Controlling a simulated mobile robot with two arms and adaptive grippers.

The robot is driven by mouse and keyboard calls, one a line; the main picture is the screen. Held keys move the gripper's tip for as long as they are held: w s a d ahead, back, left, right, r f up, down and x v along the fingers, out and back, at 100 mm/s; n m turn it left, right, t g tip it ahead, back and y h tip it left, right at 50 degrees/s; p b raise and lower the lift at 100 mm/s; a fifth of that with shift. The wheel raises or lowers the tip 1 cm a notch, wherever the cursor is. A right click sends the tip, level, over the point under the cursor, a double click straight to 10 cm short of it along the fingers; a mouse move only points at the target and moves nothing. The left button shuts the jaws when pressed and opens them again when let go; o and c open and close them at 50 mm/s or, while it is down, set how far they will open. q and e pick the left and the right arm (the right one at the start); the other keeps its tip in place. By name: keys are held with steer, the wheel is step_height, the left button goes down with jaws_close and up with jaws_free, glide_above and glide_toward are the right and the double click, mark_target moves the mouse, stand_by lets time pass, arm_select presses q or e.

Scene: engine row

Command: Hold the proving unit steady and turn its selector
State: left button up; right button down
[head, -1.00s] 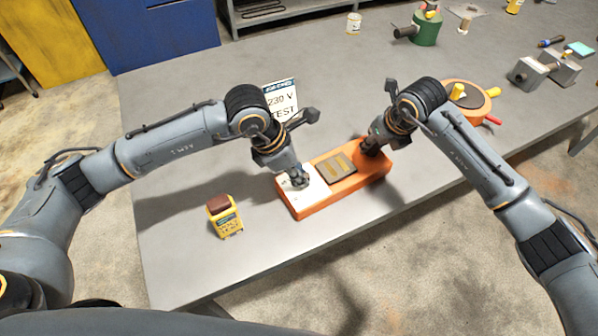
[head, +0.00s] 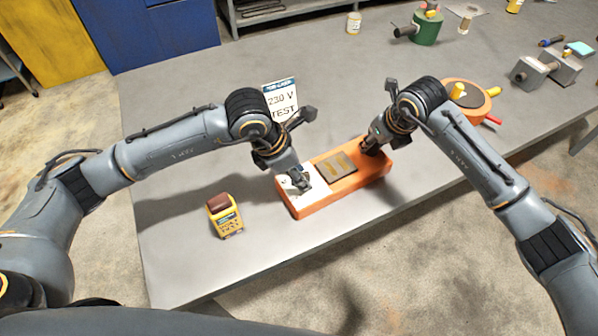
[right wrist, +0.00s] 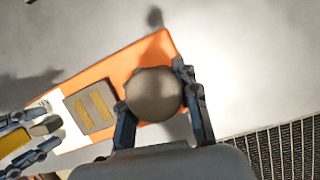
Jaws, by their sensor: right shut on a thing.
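The proving unit is a long orange block (head: 345,189) lying on the bench. A white panel (head: 295,204) covers its left end and a dark plate with two yellow strips (head: 336,168) lies in its middle. My right gripper (right wrist: 158,105) is shut on the round grey knob (right wrist: 153,94) at the unit's right end. My left gripper (head: 302,184) points down at the white panel, where the dark selector (right wrist: 46,126) shows at its fingers in the right wrist view. Whether those fingers close on it I cannot tell. In the head view the left gripper hides most of the selector.
A yellow tester (head: 225,215) stands left of the unit. A "230 V TEST" card (head: 281,97) stands behind it. An orange round housing (head: 468,100), a green canister (head: 426,27) and grey blocks (head: 545,72) stand farther right and back. The bench front is clear.

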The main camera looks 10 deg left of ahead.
arm_select(q)
steer(key=shift+r, duration=0.1)
steer(key=v, duration=1.2)
steer(key=w+d+g+y, duration=0.2)
steer(key=w+d+y, duration=0.1)
steer(key=d+y, duration=0.1)
steer(key=f, duration=1.1)
steer(key=shift+s+d+f, duration=0.15)
steer(key=shift+s+d, duration=0.05)
steer(key=shift+d, duration=0.05)
jaws_close()
stand_by(0.3)
